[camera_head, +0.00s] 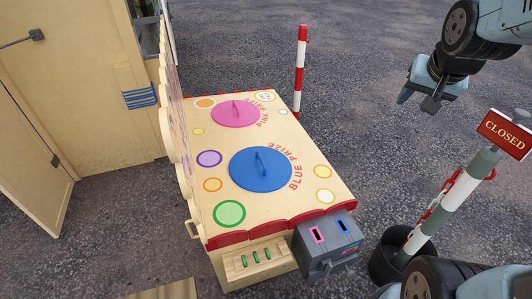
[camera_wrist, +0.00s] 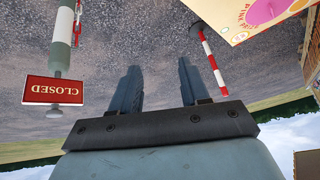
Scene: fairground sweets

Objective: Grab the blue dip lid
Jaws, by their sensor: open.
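The blue dip lid (camera_head: 260,171) is a round blue disc with a raised bar handle. It lies on the cream stall top (camera_head: 318,171), beside the red words "BLUE PRIZE". In the head view my gripper (camera_head: 417,99) hangs in the air at the upper right, well apart from the lid. In the wrist view my gripper (camera_wrist: 160,75) shows two dark fingers spread apart with nothing between them. The blue lid does not show in the wrist view.
A pink lid (camera_head: 236,114) lies farther back on the stall top. A red and white post (camera_head: 300,70) stands behind the stall. A post with a CLOSED sign (camera_head: 506,133) stands at the right, near my arm. A grey box (camera_head: 328,242) is on the stall's front.

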